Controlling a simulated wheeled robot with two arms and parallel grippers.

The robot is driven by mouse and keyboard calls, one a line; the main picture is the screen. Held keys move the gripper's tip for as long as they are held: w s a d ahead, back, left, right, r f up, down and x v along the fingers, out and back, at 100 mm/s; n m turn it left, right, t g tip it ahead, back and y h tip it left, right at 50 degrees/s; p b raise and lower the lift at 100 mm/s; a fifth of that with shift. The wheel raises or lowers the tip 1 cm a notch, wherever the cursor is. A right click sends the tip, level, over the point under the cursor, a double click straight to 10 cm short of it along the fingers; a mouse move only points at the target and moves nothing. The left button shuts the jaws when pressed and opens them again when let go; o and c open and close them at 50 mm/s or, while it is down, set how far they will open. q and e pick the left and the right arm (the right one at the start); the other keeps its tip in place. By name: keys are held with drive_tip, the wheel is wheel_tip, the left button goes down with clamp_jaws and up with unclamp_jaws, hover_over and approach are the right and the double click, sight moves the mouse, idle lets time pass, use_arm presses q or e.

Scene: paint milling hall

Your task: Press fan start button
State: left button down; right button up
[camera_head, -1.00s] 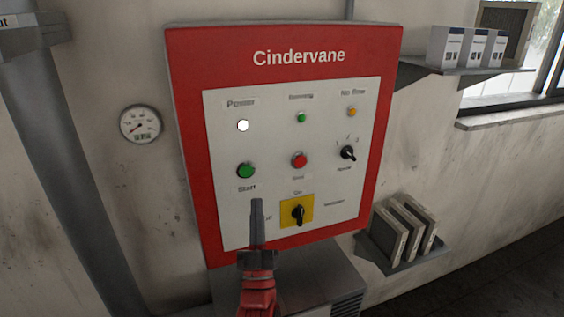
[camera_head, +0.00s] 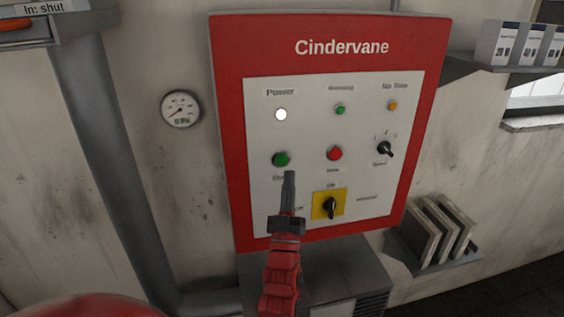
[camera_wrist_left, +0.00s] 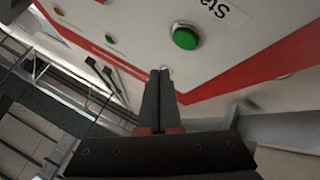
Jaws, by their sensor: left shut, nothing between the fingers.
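The green start button (camera_head: 281,159) sits at the left of the white face of the red Cindervane panel (camera_head: 228,130), above a label that my gripper partly covers. It also shows in the left wrist view (camera_wrist_left: 185,36), beside a label reading "Sta". My left gripper (camera_head: 289,174) is shut and empty, its fingertips just below the button in the head view. In the wrist view the fingertips (camera_wrist_left: 160,72) point toward the panel, apart from the button. Whether the tips touch the panel face I cannot tell. My right gripper is not in view.
Close by on the panel are a red button (camera_head: 334,153), a yellow-backed rotary switch (camera_head: 329,205), a black selector knob (camera_head: 385,149) and a white power lamp (camera_head: 281,114). A gauge (camera_head: 181,109) and a grey pipe (camera_head: 105,150) are left. Shelves stand right.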

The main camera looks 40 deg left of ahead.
sight(281, 160)
use_arm(q)
drive_tip(key=shift+w+a+r+b, duration=0.1)
drive_tip(key=shift+w+a+b, duration=0.95)
drive_tip(key=shift+a, duration=0.35)
idle(1.0)
drive_tip(key=shift+w+a+b, duration=0.3)
drive_tip(key=shift+w+b, duration=0.05)
drive_tip(key=shift+b, duration=0.15)
